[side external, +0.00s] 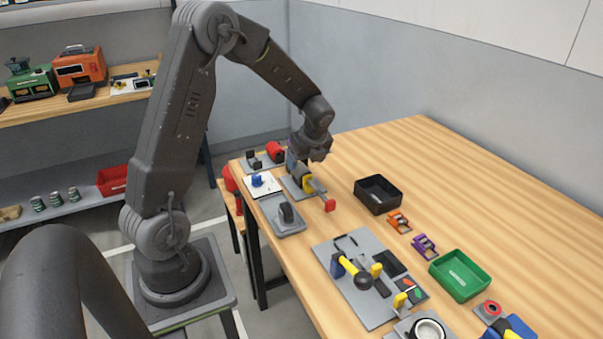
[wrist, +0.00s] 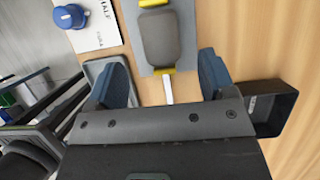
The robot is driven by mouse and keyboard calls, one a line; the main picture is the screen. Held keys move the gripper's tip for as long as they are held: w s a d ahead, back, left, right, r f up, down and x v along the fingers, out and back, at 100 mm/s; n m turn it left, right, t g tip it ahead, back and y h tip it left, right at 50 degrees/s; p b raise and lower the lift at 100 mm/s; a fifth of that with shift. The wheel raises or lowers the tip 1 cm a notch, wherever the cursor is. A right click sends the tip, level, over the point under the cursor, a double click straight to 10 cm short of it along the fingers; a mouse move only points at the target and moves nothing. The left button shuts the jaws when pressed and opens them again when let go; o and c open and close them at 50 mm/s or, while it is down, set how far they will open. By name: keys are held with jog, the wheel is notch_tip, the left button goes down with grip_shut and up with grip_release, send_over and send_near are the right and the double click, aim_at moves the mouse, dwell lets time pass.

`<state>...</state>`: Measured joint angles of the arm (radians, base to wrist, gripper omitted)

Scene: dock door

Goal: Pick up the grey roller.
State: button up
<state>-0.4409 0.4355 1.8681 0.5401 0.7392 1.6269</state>
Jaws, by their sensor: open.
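The grey roller (wrist: 163,38) shows in the wrist view as a rounded grey body between yellow end supports (wrist: 155,3), above a grey base plate (wrist: 133,20). A pale shaft (wrist: 168,90) runs from its near end toward my gripper. In the side view my gripper (side external: 303,162) hangs close above it and hides most of it; a yellow support (side external: 308,182) and a red knob (side external: 329,205) show. In the wrist view my gripper (wrist: 162,80) is open, its blue fingers apart and nothing between them but the shaft's line of sight. I cannot tell whether anything touches.
A grey tray (side external: 297,228) with a dark rounded piece (side external: 286,212) lies in front. A white card (side external: 268,188) with a blue knob (side external: 257,180) lies left. A black bin (side external: 378,195) stands right. A red object (side external: 276,150) is behind. The table's far right is clear.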

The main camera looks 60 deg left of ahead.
aim_at(303, 168)
jog(key=shift+x, duration=3.1)
jog(key=c, duration=1.1)
